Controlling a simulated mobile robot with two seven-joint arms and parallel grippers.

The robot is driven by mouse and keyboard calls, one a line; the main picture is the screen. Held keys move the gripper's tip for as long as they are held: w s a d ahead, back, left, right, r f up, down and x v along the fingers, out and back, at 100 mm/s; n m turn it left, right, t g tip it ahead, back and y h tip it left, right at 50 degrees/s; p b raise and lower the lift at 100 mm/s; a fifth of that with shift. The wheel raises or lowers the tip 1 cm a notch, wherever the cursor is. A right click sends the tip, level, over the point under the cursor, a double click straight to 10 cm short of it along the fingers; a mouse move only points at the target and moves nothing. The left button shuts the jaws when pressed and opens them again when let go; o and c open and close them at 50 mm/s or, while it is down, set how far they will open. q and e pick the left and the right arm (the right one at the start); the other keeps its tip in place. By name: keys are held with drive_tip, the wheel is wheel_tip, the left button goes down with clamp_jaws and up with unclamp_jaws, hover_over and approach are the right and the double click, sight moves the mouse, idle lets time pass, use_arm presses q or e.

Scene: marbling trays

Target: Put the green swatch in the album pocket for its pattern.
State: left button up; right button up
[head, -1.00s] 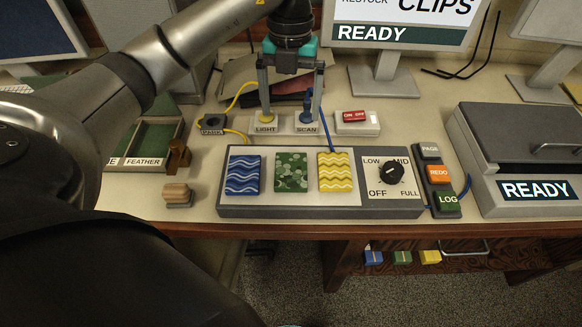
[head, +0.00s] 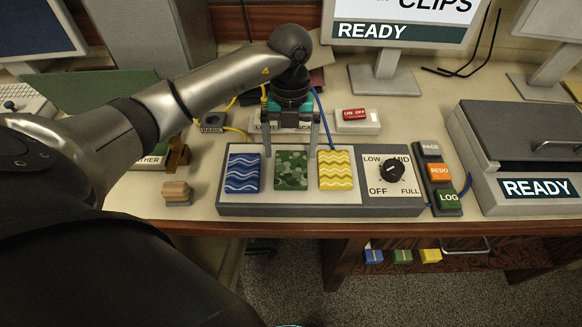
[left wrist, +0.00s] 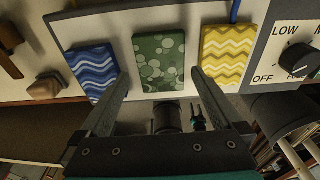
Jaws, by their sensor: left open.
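The green swatch (head: 291,176) with pale round spots lies on the white panel of a grey unit, between the blue wavy swatch (head: 243,174) and the yellow wavy swatch (head: 336,171). It also shows in the left wrist view (left wrist: 160,62). My left gripper (head: 291,153) is open and empty, pointing down just above the green swatch's far edge. In the left wrist view its fingers (left wrist: 160,80) flank the green swatch. A green-lined holder with a label ending "ATHER" (head: 151,160), perhaps the album, is mostly hidden behind my left arm.
The unit carries a black dial (head: 391,170). A button strip (head: 440,174) and a grey lidded machine (head: 520,150) stand to its right. A wooden block (head: 176,192) sits to its left. A red switch box (head: 357,120) and cables lie behind.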

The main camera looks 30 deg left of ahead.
sight(291, 167)
use_arm(q)
drive_tip(key=f, duration=0.4)
drive_tip(key=shift+s+d+f, duration=0.1)
drive_tip(key=shift+s+d, duration=0.15)
drive_tip(key=shift+s, duration=0.15)
drive_tip(key=shift+c, duration=0.2)
drive_tip(key=c, duration=1.2)
drive_tip(key=shift+o, duration=0.2)
wheel_tip(291, 167, up, 20)
drive_tip(key=p, duration=0.3)
